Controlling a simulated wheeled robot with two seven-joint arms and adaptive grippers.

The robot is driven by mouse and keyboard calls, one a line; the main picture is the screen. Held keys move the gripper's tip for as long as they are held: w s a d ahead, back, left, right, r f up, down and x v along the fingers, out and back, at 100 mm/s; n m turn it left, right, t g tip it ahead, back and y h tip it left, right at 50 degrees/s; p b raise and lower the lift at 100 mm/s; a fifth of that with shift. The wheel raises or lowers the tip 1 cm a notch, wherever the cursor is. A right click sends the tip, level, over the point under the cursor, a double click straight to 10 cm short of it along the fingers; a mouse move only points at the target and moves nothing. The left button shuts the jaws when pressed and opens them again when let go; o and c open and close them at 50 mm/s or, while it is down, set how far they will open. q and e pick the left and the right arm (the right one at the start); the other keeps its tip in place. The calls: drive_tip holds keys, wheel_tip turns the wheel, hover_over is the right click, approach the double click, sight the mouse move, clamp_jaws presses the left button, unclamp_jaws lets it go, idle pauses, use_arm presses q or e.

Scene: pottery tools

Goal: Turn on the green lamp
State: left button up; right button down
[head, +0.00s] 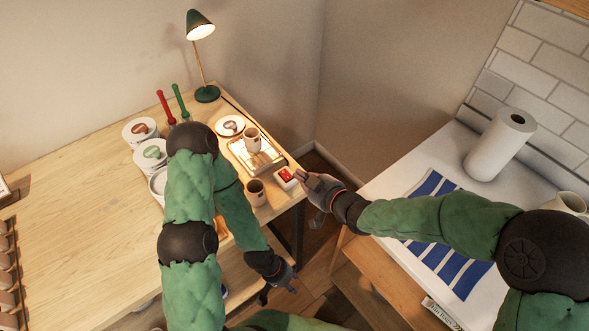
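The green lamp (200,25) stands at the back corner of the wooden table, and its bulb glows, lighting the wall. Its round green base (207,94) rests on the tabletop. A small white box with a red switch (286,177) sits at the table's right edge. My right gripper (308,197) is just right of this box, its upper finger close to it; whether they touch I cannot tell. Its fingers look spread and empty. My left gripper (279,295) hangs low in front of the table, open and empty, away from the lamp and switch.
Near the switch are a brown cup (256,192), a tray (268,158) with a cup and a white plate (230,125). Red (164,106) and green (180,101) handles stand behind my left arm. A paper roll (500,145) stands on the right counter.

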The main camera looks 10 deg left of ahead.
drive_tip(key=shift+s+d+r+p, duration=0.15)
drive_tip(key=shift+s+d+p, duration=0.05)
drive_tip(key=shift+s+d, duration=0.8)
drive_tip(key=shift+s+d+r+p, duration=0.2)
drive_tip(key=shift+s+d, duration=0.55)
drive_tip(key=shift+d, duration=0.4)
